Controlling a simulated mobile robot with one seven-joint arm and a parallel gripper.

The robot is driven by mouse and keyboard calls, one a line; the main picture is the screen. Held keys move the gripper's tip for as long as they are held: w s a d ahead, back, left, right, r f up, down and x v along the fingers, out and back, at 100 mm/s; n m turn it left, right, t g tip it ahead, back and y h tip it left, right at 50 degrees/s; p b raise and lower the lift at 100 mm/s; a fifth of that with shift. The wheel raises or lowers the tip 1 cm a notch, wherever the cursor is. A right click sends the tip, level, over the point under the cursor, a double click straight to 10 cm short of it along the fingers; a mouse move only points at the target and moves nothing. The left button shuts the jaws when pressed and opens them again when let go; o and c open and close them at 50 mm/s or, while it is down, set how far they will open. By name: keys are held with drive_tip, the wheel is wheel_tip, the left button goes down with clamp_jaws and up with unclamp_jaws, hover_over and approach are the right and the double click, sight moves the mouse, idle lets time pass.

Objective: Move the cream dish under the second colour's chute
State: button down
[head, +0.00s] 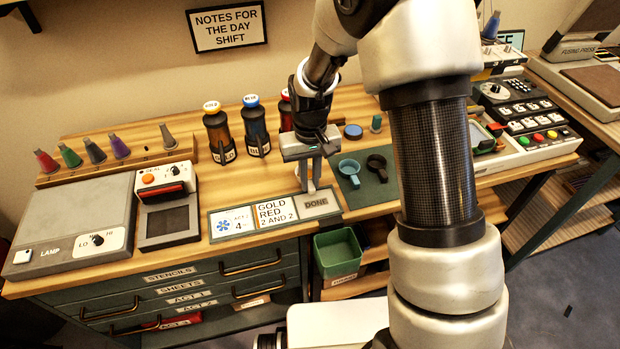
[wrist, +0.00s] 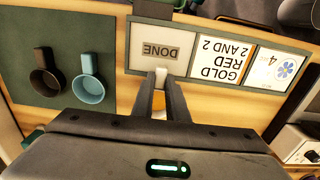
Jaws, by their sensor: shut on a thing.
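My gripper (head: 309,184) is low over the counter, behind the card strip and left of the green mat. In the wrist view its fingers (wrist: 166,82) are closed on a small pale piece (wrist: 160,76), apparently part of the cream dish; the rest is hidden. A card (head: 276,212) reads "GOLD RED 2 AND 2".
A teal dish (head: 349,171) and a black dish (head: 377,166) lie on the green mat (head: 382,192) to the right. A DONE plate (head: 317,203) is at the front edge. The heat unit (head: 167,205) and lamp box (head: 75,225) stand left. Counter before the bottles is clear.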

idle(0.3)
drive_tip(key=shift+w+a+f, duration=0.1)
drive_tip(key=shift+w+a, duration=0.1)
drive_tip(key=shift+w, duration=0.85)
drive_tip(key=shift+w+a, duration=0.25)
drive_tip(key=shift+w, duration=0.85)
drive_tip(key=shift+w+a+f, duration=0.1)
drive_tip(key=shift+w+a, duration=0.1)
drive_tip(key=shift+w, duration=0.85)
drive_tip(key=shift+f, duration=0.6)
drive_tip(key=c, duration=1.7)
unclamp_jaws()
drive_tip(key=shift+o, duration=0.2)
drive_tip(key=shift+r, duration=0.1)
drive_tip(key=shift+r+p, duration=1.2)
drive_tip(key=shift+r, duration=1)
